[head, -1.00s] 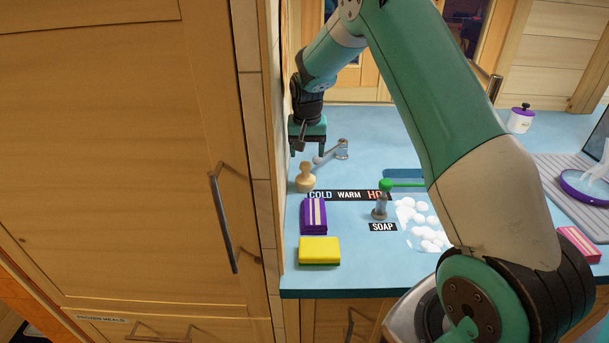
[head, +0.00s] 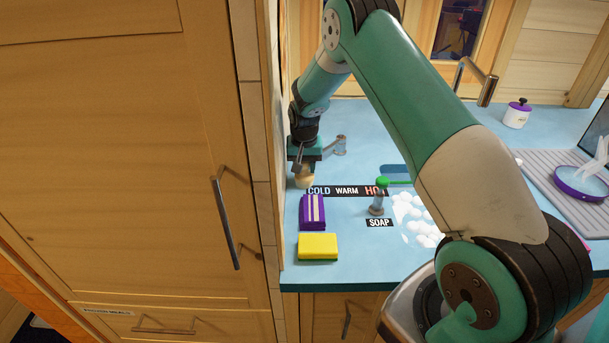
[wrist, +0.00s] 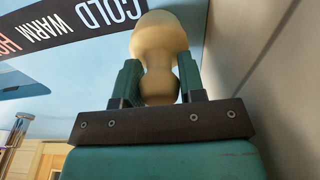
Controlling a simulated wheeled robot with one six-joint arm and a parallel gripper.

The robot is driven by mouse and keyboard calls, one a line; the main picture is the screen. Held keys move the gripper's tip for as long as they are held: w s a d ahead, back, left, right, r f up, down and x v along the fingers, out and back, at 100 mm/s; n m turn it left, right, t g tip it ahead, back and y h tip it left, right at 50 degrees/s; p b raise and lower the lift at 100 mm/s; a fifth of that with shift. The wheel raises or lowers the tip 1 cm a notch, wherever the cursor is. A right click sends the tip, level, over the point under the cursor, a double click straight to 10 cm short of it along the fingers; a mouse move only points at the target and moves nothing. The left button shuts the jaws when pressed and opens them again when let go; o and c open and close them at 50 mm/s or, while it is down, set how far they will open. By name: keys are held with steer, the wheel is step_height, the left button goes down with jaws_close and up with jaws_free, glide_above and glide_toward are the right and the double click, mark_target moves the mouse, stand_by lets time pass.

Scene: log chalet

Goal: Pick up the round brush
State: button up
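The round brush (head: 304,181) is pale wood with a rounded knob handle and stands at the left end of the blue counter. My gripper (head: 304,168) is directly over it, pointing down. In the wrist view the brush (wrist: 165,40) sits between the two green fingers (wrist: 159,80). The fingers are drawn in close on both sides of its knob and appear to touch it. The brush looks upright at its place on the counter; its base is partly hidden by the gripper.
A purple striped packet (head: 312,212) and a yellow sponge (head: 318,247) lie in front of the brush. A wall and tall cabinet (head: 150,150) are close on the left.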

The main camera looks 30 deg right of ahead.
steer(key=c, duration=0.4)
steer(key=shift+r+b, duration=0.1)
steer(key=shift+b, duration=0.2)
steer(key=shift+s+d+r+b, duration=0.1)
steer(key=shift+d+r+b, duration=0.05)
steer(key=shift+b, duration=0.2)
steer(key=r+b, duration=0.1)
steer(key=r, duration=0.3)
steer(key=r+b, duration=0.1)
steer(key=r, duration=0.1)
steer(key=shift+s+d+r+b, duration=0.15)
steer(key=shift+d+r+b, duration=0.1)
steer(key=shift+b, duration=0.05)
steer(key=s+d+b, duration=0.1)
steer(key=s+d, duration=0.2)
steer(key=d, duration=0.2)
steer(key=s+d+b, duration=0.2)
steer(key=s+d, duration=0.2)
steer(key=d, duration=0.1)
steer(key=s+d+b, duration=0.2)
steer(key=s+d, duration=0.1)
steer(key=d, duration=0.2)
steer(key=shift+s+d, duration=0.35)
steer(key=shift+d, duration=0.05)
